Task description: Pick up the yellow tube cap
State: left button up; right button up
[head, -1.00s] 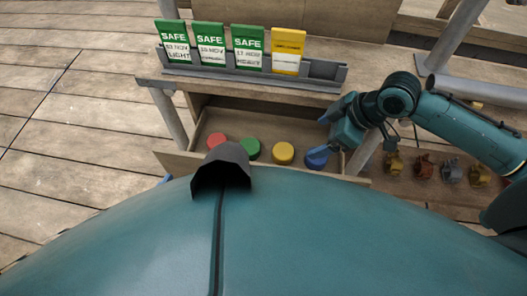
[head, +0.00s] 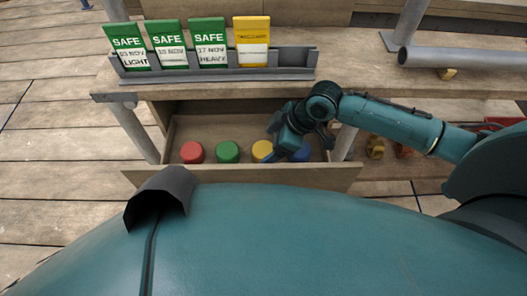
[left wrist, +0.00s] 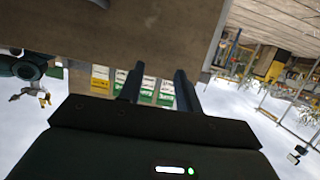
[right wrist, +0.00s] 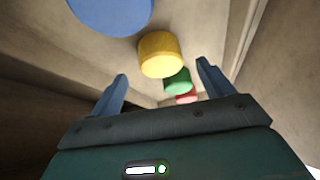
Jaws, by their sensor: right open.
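The yellow tube cap (head: 262,151) sits in the open drawer between a green cap (head: 228,152) and a blue cap (head: 301,152). My right gripper (head: 280,152) is over the drawer, close beside the yellow cap and partly in front of the blue one. In the right wrist view, the yellow cap (right wrist: 160,54) lies ahead of the spread fingers (right wrist: 162,85), with nothing between them. My left gripper (left wrist: 157,85) shows in the left wrist view with its fingers apart and empty. It is not visible in the head view.
A red cap (head: 192,152) sits at the drawer's left. The drawer's front board (head: 330,177) stands at its near edge. Above is a bench with a grey rack (head: 215,74) holding green and yellow cards. Clamps (head: 376,147) sit right of the drawer.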

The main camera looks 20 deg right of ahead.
jog(key=b+x, duration=0.1)
jog(key=x, duration=0.3)
jog(key=shift+c, duration=0.6)
jog(key=c, duration=0.9)
